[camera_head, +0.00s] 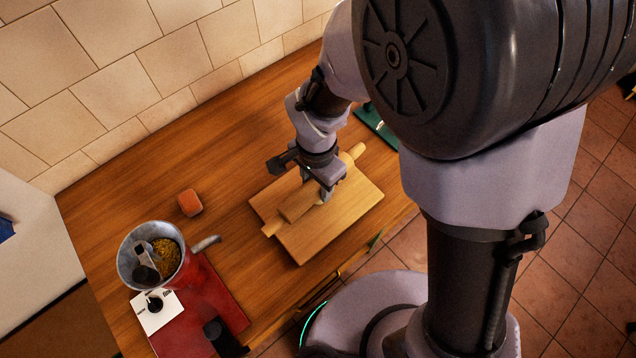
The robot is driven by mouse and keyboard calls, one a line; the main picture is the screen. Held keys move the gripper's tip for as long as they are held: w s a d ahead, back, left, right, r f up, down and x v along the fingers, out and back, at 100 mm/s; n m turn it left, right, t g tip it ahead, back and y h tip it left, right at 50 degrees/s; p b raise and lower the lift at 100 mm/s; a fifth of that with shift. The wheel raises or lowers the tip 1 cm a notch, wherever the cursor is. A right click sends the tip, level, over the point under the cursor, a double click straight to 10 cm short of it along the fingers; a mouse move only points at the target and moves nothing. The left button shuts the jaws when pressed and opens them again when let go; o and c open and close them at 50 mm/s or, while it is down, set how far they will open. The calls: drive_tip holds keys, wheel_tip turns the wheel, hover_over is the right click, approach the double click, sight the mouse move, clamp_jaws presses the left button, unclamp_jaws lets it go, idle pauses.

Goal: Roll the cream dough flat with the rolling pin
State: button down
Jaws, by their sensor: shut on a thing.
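A wooden rolling pin (298,204) lies diagonally across a wooden board (310,243) on the table. One handle points to the lower left and the other to the upper right. My gripper (325,192) points down over the board and is shut on the rolling pin near its middle. The gripper hides part of the pin. A small pale patch shows under the fingers; it may be the cream dough, but its shape and thickness are mostly hidden.
On the wooden table (165,185), an orange-red block (189,202) lies left of the board. A green item (375,122) lies behind.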

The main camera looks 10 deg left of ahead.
drive_tip(key=shift+w+a+f, duration=0.1)
drive_tip(key=shift+w+a, duration=0.05)
drive_tip(key=shift+a, duration=0.1)
drive_tip(key=shift+d, duration=0.15)
drive_tip(key=shift+s+d, duration=0.35)
drive_tip(key=shift+s, duration=0.05)
drive_tip(key=shift+w, duration=0.1)
drive_tip(key=shift+w+a, duration=0.35)
drive_tip(key=shift+a, duration=0.2)
drive_tip(key=shift+r, duration=0.2)
drive_tip(key=shift+d+b, duration=0.1)
drive_tip(key=shift+b, duration=0.2)
drive_tip(key=shift+s+d+f+b, duration=0.25)
drive_tip(key=shift+s+d+b, duration=0.05)
drive_tip(key=shift+s+d, duration=0.25)
